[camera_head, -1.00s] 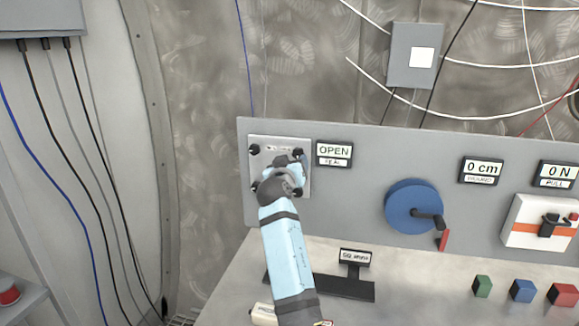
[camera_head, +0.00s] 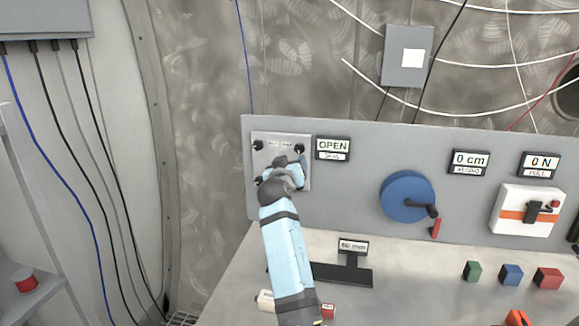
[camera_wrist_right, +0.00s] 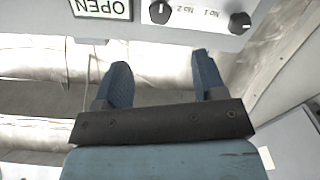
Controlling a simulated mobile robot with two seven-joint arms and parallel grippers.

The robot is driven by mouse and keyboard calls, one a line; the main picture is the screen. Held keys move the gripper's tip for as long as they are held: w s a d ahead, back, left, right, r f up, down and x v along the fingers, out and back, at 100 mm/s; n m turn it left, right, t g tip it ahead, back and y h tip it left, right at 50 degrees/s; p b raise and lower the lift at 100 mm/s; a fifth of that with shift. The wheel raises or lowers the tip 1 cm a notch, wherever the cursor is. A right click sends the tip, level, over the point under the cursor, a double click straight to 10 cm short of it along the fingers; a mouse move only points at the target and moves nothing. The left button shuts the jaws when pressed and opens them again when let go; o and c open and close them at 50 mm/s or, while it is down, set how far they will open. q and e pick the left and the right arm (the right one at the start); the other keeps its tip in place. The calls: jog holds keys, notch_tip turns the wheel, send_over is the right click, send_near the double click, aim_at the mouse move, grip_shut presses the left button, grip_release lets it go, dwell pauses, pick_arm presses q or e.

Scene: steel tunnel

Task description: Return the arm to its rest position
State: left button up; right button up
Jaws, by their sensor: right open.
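My right arm, light blue and dark grey, reaches up from the bottom in the head view. Its gripper (camera_head: 297,166) overlaps the light knob plate (camera_head: 278,141) and is partly hidden by its own wrist. In the right wrist view this gripper (camera_wrist_right: 162,76) is open, with two blue fingers apart and nothing between them. The plate's dark knobs (camera_wrist_right: 240,22) show beyond the fingertips, apart from them.
Beside the plate is an OPEN display (camera_head: 333,147).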

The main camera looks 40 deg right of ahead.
jog(key=shift+a, duration=0.1)
jog(key=s+a+f+n+t+y+p, duration=0.1)
jog(key=s+a+f+n+y, duration=0.3)
jog(key=f, duration=0.5)
jog(key=s+a+f+n+y, duration=0.1)
jog(key=s+a+f+y, duration=0.1)
jog(key=s+a+f, duration=0.45)
jog(key=s+a+f+n+t+y+p, duration=0.1)
jog(key=s+a+f+n+y, duration=0.25)
jog(key=f, duration=0.65)
jog(key=s+a+f+g+y+p, duration=0.1)
jog(key=s+a+f+y, duration=0.2)
jog(key=s, duration=0.9)
jog(key=s+a+f+g+y, duration=0.2)
jog(key=s+a+f+y, duration=0.2)
jog(key=s+a+f, duration=0.5)
jog(key=s+a, duration=0.1)
jog(key=s, duration=0.2)
jog(key=shift+s+a+f+n+p, duration=0.2)
jog(key=shift+s+f+n+p, duration=0.05)
jog(key=shift+f+n+p, duration=0.15)
